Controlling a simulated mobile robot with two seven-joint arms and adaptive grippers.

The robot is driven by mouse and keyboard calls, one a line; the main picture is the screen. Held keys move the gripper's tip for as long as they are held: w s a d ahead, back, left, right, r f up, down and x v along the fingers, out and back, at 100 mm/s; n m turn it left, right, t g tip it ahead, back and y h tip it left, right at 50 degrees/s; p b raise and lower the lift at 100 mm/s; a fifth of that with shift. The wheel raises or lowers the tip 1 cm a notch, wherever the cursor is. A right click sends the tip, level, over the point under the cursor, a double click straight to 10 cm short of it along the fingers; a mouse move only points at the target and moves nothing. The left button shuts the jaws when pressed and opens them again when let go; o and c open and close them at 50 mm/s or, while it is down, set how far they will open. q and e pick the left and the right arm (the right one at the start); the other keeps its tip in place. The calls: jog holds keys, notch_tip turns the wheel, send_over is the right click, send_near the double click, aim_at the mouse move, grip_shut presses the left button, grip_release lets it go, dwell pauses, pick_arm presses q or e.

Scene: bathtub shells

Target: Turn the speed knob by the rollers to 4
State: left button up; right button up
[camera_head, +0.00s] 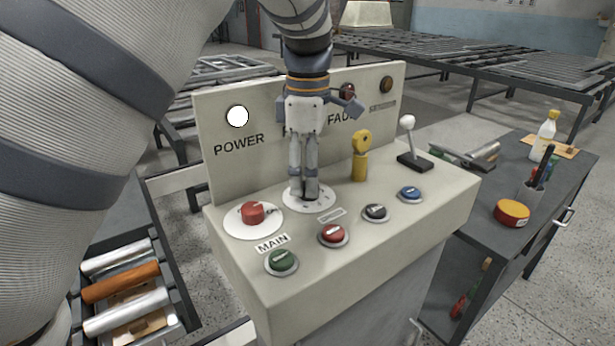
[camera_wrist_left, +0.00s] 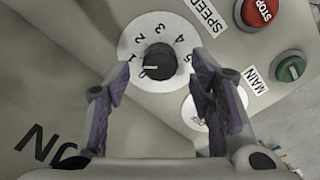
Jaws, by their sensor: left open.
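The speed knob (camera_wrist_left: 157,60) is black, on a white dial (camera_wrist_left: 124,40) numbered around its edge, in the left wrist view. Its white pointer line lies toward the 0 and 1 side, away from the 4. In the head view the dial (camera_head: 326,203) is partly hidden by my left gripper (camera_head: 304,196), which points down over it. In the left wrist view my left gripper (camera_wrist_left: 161,68) is open, with one finger on each side of the knob and gaps showing. I cannot tell how high the tips are. My right gripper is not in view.
A red knob (camera_head: 252,212) stands left of the dial. Green (camera_head: 283,262), red (camera_head: 333,235), black (camera_head: 375,212) and blue (camera_head: 411,194) buttons line the front. A yellow key-like piece (camera_head: 360,155) and white-topped lever (camera_head: 408,140) stand right. A panel (camera_head: 235,160) rises behind.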

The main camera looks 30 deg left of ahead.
pick_arm(q)
jog(key=shift+f, duration=0.75)
jog(key=shift+c, duration=0.5)
jog(key=c, duration=1.1)
jog(key=shift+o, duration=0.2)
